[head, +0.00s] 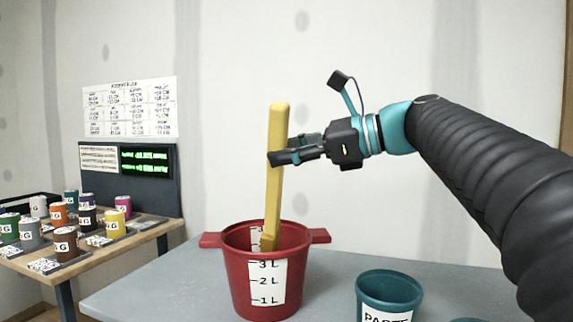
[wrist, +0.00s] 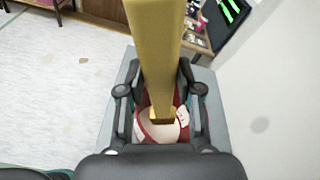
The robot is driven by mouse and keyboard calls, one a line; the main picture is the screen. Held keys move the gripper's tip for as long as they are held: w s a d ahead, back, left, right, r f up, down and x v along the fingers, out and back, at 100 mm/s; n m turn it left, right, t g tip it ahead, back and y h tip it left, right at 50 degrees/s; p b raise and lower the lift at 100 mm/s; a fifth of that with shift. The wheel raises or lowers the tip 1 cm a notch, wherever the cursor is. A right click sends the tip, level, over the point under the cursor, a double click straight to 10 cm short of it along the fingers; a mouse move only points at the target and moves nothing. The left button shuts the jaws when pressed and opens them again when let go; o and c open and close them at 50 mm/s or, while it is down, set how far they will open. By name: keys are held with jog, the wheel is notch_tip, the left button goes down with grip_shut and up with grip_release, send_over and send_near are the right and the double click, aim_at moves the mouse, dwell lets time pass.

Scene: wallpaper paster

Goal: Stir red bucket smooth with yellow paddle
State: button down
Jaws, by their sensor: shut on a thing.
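The red bucket (head: 238,275) stands upright on the grey table, with a white litre scale on its front and a handle on each side. The yellow paddle (head: 275,195) stands nearly upright with its lower end inside the bucket. My gripper (head: 281,157) is shut on the paddle's shaft, well above the bucket rim. In the wrist view the paddle (wrist: 155,55) runs between the fingers of my gripper (wrist: 160,100). Below it the red bucket shows pale contents (wrist: 160,131). How smooth the contents are cannot be told.
A teal bucket labelled as paste (head: 388,290) stands on the grey table (head: 160,290) to the right. Another teal rim shows at the lower right edge. On the left, a wooden table (head: 150,228) holds several labelled cans and a green-lit display (head: 146,160).

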jog(key=shift+s+d+r, duration=0.1)
jog(key=shift+s+r, duration=0.35)
jog(key=shift+r, duration=0.65)
jog(key=shift+s+d+r, duration=0.1)
jog(key=shift+s+r, duration=0.35)
jog(key=shift+r, duration=0.65)
jog(key=shift+s+d+r, duration=0.1)
jog(key=shift+s+r, duration=0.35)
jog(key=shift+r, duration=0.65)
notch_tip(320, 180, up, 5)
send_over(289, 110)
jog(key=shift+d, duration=0.2)
